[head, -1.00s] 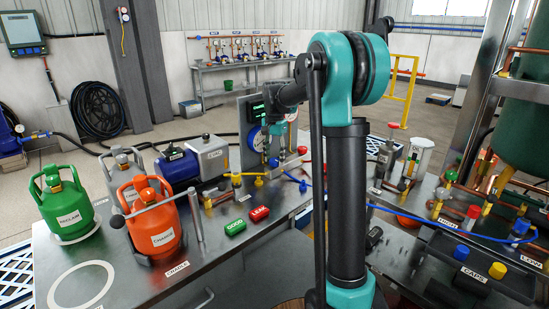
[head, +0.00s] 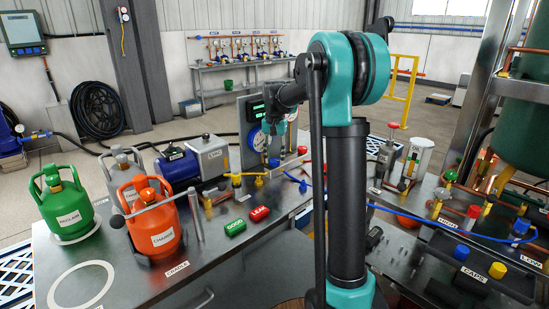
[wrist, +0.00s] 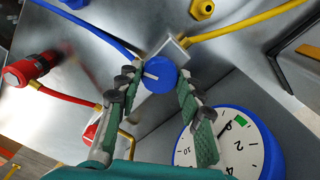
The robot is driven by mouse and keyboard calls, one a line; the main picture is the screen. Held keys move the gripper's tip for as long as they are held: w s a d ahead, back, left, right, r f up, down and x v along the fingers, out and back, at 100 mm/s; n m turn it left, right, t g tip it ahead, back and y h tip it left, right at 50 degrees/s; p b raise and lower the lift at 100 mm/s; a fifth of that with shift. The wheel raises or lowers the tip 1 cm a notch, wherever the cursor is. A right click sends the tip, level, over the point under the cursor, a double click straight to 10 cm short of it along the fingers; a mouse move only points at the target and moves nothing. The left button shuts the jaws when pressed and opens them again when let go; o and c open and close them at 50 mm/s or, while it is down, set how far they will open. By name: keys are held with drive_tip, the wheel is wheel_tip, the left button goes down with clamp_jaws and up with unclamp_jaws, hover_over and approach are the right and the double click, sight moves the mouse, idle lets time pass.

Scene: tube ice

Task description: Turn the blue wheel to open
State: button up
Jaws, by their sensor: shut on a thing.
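The blue wheel (wrist: 160,75) is a small round knob with a pale mark across it, at the upper middle of the wrist view. My gripper (wrist: 158,73) has its two green-padded fingers around the wheel, one on each side, and is shut on it. In the head view, my gripper (head: 272,128) is small, beside the grey gauge panel at the far end of the bench. The wheel cannot be made out there.
A blue-rimmed gauge (wrist: 232,148) sits close to my right finger in the wrist view. A red valve (wrist: 32,68), a blue hose (wrist: 95,25) and a yellow hose (wrist: 245,25) are nearby. Orange (head: 154,220) and green (head: 62,205) cylinders stand on the bench's left.

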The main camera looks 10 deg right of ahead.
drive_tip(key=n, duration=0.4)
drive_tip(key=shift+n, duration=0.3)
drive_tip(key=n, duration=0.4)
drive_tip(key=shift+n, duration=0.3)
drive_tip(key=n, duration=0.4)
drive_tip(key=shift+d, duration=0.1)
drive_tip(key=shift+n, duration=2.3)
drive_tip(key=o, duration=1.2)
drive_tip(key=shift+c, duration=0.2)
